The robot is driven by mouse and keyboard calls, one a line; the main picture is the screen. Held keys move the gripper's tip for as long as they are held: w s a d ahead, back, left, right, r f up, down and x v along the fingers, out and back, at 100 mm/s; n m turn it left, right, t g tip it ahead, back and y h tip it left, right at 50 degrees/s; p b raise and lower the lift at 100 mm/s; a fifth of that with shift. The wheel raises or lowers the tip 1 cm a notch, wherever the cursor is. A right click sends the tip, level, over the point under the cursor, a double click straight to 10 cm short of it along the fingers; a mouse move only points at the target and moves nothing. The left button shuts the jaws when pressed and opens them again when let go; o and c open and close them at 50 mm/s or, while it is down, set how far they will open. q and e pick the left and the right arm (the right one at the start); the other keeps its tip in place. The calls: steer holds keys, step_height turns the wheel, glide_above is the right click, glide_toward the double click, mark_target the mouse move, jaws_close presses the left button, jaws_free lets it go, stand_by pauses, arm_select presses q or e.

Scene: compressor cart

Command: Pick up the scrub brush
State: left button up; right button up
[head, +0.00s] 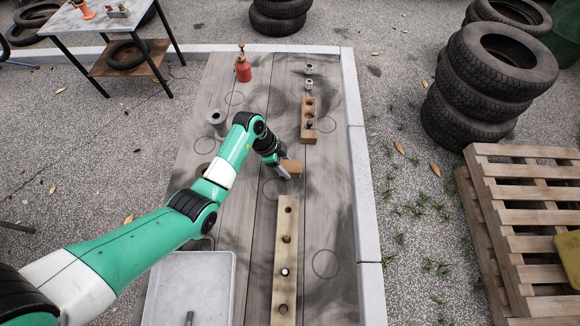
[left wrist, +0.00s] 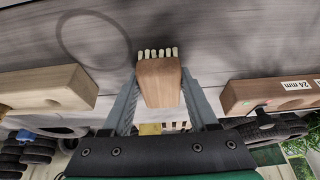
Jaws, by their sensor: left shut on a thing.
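The scrub brush (head: 292,166) has a wooden block body and shows near the middle of the plank deck in the head view. In the left wrist view the brush (left wrist: 160,82) has a row of pale bristles at its far end. My left gripper (head: 281,171) is shut on the brush, with one finger on each side of the wooden block. The gripper also shows in the left wrist view (left wrist: 160,95). I cannot tell whether the brush touches the deck. My right gripper is not in view.
A long holed wooden board (head: 286,225) lies just below the brush, and a smaller holed block (head: 308,125) lies beyond it. A red oil can (head: 243,70), a grey cylinder (head: 216,120) and a grey tray (head: 190,285) also stand on the deck. Tires (head: 470,110) and a pallet (head: 530,215) lie right.

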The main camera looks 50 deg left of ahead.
mark_target(291, 166)
arm_select(q)
steer(key=shift+r+p, duration=0.55)
steer(key=shift+r, duration=0.1)
step_height(291, 166, up, 3)
steer(key=shift+s+r+p, duration=0.1)
steer(key=shift+p, duration=1.1)
steer(key=s+d+r+p, duration=0.8)
steer(key=s, duration=0.2)
steer(key=shift+s+d+r, duration=0.25)
steer(key=shift+s+d, duration=0.1)
